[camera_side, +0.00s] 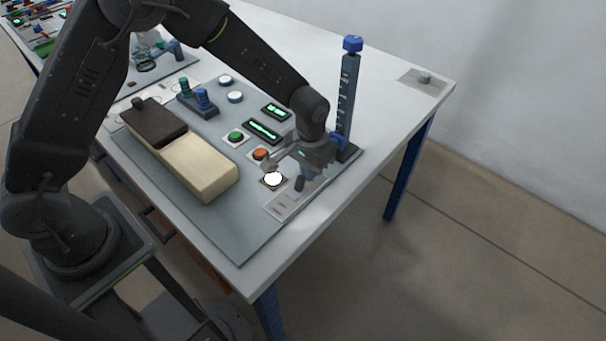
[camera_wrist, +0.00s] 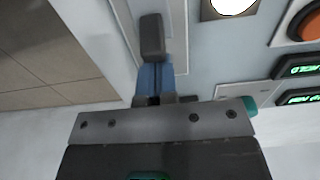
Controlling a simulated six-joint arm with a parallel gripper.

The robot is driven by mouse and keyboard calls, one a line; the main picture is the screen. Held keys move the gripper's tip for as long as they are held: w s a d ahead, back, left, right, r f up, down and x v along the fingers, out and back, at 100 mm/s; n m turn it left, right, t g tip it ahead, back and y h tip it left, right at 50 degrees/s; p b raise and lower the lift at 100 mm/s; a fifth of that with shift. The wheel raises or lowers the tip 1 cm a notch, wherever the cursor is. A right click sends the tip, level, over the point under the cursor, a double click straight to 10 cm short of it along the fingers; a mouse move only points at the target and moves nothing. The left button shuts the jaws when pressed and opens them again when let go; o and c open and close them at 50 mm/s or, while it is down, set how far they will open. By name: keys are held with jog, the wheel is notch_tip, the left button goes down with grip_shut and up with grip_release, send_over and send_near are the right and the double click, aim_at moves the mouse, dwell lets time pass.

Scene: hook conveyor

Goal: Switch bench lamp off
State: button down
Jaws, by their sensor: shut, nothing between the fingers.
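A round white lamp (camera_side: 273,180) on a dark square base glows bright near the front of the grey-blue panel, and its lit disc also shows in the wrist view (camera_wrist: 232,4). A light grey switch plate (camera_side: 281,205) lies beside it near the panel's front edge. My gripper (camera_side: 300,185) is just above that plate, to the right of the lamp. Its blue fingers with dark tips are shut and empty, pointing down; the wrist view shows the tips (camera_wrist: 152,40) over the plate's edge. I cannot tell whether they touch it. Any lever on the plate is hidden or too small to make out.
An orange button (camera_side: 260,154), a green button (camera_side: 236,137) and green displays (camera_side: 264,130) lie behind the lamp. A tall blue post (camera_side: 347,100) stands close behind my gripper. A wooden box with a dark lid (camera_side: 200,165) is at left. A knob plate (camera_side: 423,79) is far right.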

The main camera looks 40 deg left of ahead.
aim_at(298, 184)
jog(key=shift+s+f, duration=0.25)
jog(key=shift+s, duration=1.7)
jog(key=shift+r, duration=0.1)
jog(key=shift+w+r, duration=0.25)
jog(key=shift+r, duration=0.9)
jog(key=shift+w+r, duration=0.2)
jog(key=shift+r, duration=0.95)
jog(key=shift+w+r, duration=0.25)
jog(key=shift+r, duration=1)
